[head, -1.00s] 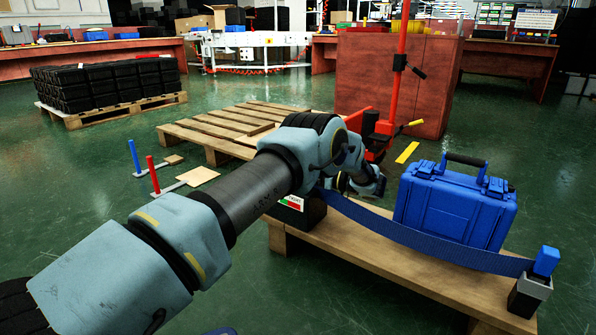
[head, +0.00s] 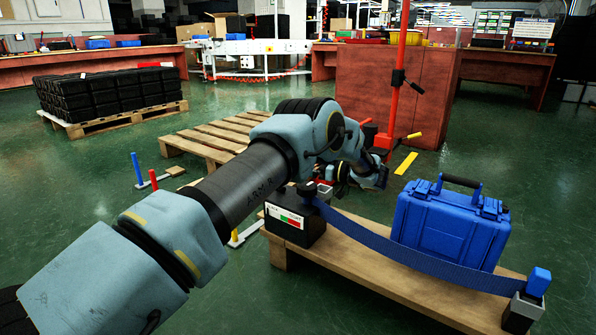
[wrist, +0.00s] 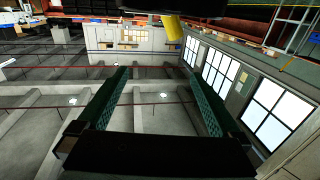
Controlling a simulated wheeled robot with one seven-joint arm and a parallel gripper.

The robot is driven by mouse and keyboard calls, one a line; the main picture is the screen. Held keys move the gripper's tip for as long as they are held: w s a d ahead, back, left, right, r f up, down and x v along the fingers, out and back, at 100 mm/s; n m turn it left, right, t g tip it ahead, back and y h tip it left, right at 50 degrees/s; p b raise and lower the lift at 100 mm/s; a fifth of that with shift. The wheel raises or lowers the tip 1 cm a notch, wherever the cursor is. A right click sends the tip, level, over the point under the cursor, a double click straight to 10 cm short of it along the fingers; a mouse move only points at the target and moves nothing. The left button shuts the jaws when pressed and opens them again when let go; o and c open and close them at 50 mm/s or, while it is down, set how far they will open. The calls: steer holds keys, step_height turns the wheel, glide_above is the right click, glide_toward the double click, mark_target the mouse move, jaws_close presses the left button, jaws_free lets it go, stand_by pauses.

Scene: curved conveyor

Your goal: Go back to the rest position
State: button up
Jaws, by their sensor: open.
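My gripper shows in the wrist view (wrist: 160,98), its two green-padded fingers spread wide apart. Nothing is between them; behind them are only the ceiling beams and windows of the hall. In the head view my arm reaches from the lower left to the centre, and its far end is bent behind the upper link. The fingers themselves cannot be made out there. The arm's end is above and behind the near bench, apart from the blue case (head: 450,225).
The blue case stands on a low wooden bench (head: 375,275). A blue strap (head: 400,255) runs from a black box (head: 292,222) to a blue-topped post (head: 538,283). Behind are an empty pallet (head: 215,138), a red pole (head: 401,50), a reddish cabinet (head: 395,85) and stacked black crates (head: 110,95).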

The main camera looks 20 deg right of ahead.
steer(key=shift+r, duration=0.65)
steer(key=w+a+r+m+t+h+p, duration=0.1)
steer(key=w+a+r+m+h+p, duration=0.25)
steer(key=w+a+r+h, duration=0.35)
steer(key=w+a+r+m+t+h+p, duration=0.1)
steer(key=w+a+r+m+h+p, duration=0.25)
steer(key=w+r, duration=0.5)
steer(key=s+a+f+m+g+h+p, duration=0.1)
steer(key=s+a+g+p, duration=0.4)
steer(key=s+a, duration=1.25)
steer(key=s+a+f+m+g+p, duration=0.1)
steer(key=s+a+g, duration=0.8)
steer(key=s+a, duration=0.85)
step_height(320, 180, up, 37)
steer(key=s+d+p, duration=0.2)
steer(key=d+p, duration=0.1)
steer(key=p, duration=3.3)
steer(key=shift+f, duration=0.2)
